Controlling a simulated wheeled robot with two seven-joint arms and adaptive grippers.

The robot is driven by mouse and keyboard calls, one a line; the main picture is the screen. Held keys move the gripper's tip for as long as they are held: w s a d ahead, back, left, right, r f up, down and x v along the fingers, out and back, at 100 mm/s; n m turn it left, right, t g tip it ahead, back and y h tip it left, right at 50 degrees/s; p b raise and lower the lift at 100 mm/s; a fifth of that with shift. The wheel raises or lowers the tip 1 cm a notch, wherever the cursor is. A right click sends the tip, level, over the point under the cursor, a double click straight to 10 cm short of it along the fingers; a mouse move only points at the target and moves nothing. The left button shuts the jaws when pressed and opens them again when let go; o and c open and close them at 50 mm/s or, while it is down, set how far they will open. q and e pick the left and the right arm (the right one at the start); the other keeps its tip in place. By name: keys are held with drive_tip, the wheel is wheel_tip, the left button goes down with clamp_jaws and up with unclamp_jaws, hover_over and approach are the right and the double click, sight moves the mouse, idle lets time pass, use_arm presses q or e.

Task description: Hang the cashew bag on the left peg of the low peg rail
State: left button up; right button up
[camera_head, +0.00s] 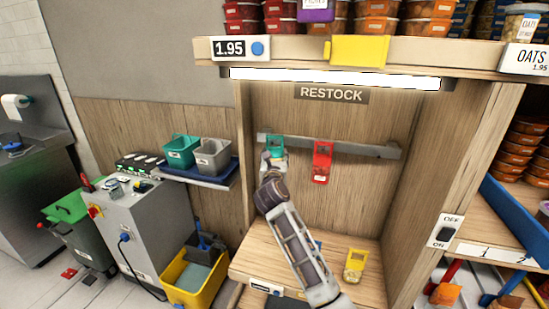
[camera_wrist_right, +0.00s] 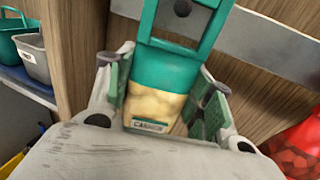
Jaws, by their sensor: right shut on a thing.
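The cashew bag (camera_head: 275,143) has a teal top with a handle loop and a clear lower part with pale nuts. In the right wrist view the cashew bag (camera_wrist_right: 160,95) is upright between the fingers, its label facing me. My right gripper (camera_head: 273,160) is shut on its lower part; its two green-padded fingers also show in the wrist view (camera_wrist_right: 164,88). The bag is in front of the left part of the low peg rail (camera_head: 375,150). My left gripper is not in view.
A red bag (camera_head: 322,160) hangs at the rail, right of the cashew bag. A yellow-topped bag (camera_head: 354,265) stands on the wooden counter (camera_head: 260,262) below. A side shelf with teal and grey bins (camera_head: 212,157) is at left. A lit shelf edge (camera_head: 335,78) overhangs the alcove.

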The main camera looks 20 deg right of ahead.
idle(0.4)
drive_tip(key=o, duration=1.1)
drive_tip(key=shift+s, duration=0.1)
drive_tip(key=v, duration=1.2)
drive_tip(key=shift+d, duration=0.1)
